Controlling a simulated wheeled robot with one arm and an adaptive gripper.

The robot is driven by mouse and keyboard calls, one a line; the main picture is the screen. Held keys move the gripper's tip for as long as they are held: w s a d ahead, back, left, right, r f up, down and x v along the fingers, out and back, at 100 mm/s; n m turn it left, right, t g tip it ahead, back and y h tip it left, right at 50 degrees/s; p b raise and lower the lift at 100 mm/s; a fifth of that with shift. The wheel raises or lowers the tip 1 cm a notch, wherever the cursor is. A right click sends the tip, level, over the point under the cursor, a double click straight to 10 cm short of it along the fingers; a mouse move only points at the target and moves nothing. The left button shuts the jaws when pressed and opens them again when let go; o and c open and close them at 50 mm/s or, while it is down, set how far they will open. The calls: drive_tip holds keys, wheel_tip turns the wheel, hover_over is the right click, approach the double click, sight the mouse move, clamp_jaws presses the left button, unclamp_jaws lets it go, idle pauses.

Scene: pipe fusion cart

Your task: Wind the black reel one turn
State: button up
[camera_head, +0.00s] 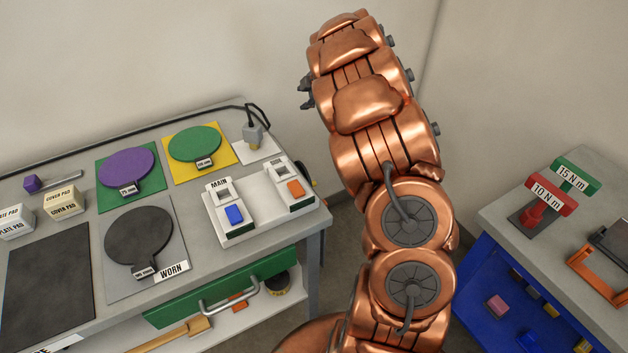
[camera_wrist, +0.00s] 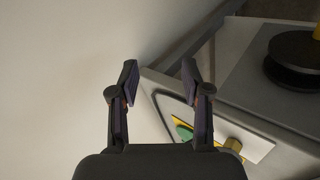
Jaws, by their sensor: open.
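In the wrist view the black reel (camera_wrist: 293,62) is at the upper right, a dark round disc with a flange below it on a grey panel. A yellow piece (camera_wrist: 317,33) stands at its edge, cut off by the frame. In the head view only a small dark and yellow bit shows at the cart's right end, and I cannot tell if it is the reel. My gripper (camera_wrist: 160,83) is open and empty, left of the reel and apart from it. In the head view the gripper (camera_head: 307,92) is mostly hidden by my arm.
The cart top (camera_head: 82,217) holds a purple disc (camera_head: 127,167), a green disc (camera_head: 196,145), a dark disc (camera_head: 139,234) and a MAIN switch box (camera_head: 240,225). A bench (camera_head: 505,218) with torque labels stands at right. Bare wall fills the left of the wrist view.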

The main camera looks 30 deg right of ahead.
drive_tip(key=s+a+f+n+g+y, duration=0.1)
drive_tip(key=s+f+n+g+y, duration=0.15)
drive_tip(key=s+f, duration=0.45)
drive_tip(key=g+y, duration=0.2)
drive_tip(key=g, duration=0.2)
approach(313, 182)
drive_tip(key=f, duration=0.1)
drive_tip(key=shift+a+p+x, duration=0.15)
drive_tip(key=shift+p+x, duration=0.35)
drive_tip(key=shift+x, duration=1.55)
drive_tip(key=shift+a+p+x, duration=0.1)
drive_tip(key=shift+p+x, duration=0.35)
drive_tip(key=shift+x, duration=1.6)
drive_tip(key=shift+r, duration=0.15)
clamp_jaws()
